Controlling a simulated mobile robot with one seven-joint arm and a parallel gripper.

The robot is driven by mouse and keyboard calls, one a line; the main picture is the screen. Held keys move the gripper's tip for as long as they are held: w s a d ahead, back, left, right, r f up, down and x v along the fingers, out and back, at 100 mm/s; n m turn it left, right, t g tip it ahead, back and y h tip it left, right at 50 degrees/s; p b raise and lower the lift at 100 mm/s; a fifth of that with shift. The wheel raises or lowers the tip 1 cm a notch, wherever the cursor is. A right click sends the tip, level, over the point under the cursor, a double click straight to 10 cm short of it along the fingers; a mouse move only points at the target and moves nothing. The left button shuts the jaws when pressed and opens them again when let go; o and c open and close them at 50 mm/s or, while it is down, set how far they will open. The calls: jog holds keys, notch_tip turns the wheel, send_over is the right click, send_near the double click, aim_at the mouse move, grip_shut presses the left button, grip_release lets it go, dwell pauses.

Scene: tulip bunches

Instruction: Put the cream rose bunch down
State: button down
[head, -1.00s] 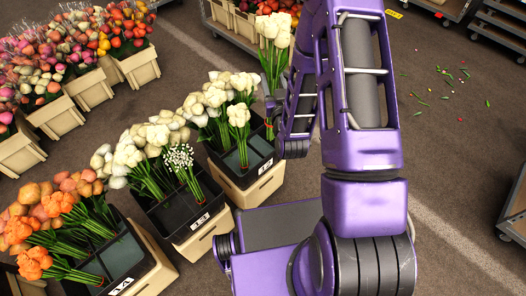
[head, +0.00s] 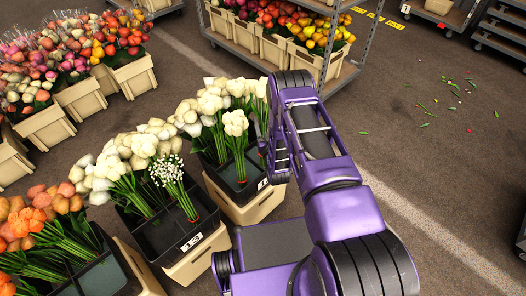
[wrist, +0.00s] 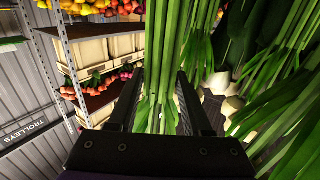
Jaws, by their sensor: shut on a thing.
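The cream rose bunch shows in the wrist view as green stems (wrist: 158,115) between the two dark fingers of my gripper (wrist: 160,82), which is shut on them. In the head view, its pale heads (head: 261,88) show just left of my purple arm, by the back right of the crate marked 12 (head: 240,208). My gripper there is mostly hidden behind my arm, as are the lower stems. Another white bunch (head: 235,124) stands in that crate, left of the held one. I cannot tell whether the held stems touch the crate.
The crate marked 13 (head: 187,262) holds cream and small white flowers, in front and left. Orange bunches (head: 25,225) stand at lower left. Colourful crates (head: 85,100) line the back left. A shelf trolley (head: 345,78) stands behind.

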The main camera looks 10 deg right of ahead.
notch_tip(320, 180, down, 6)
jog(key=b, duration=0.1)
jog(key=shift+f, duration=0.4)
jog(key=shift+c, duration=1.7)
grip_release()
jog(key=s+p, duration=0.1)
jog(key=s, duration=1.1)
jog(key=shift+d, duration=0.25)
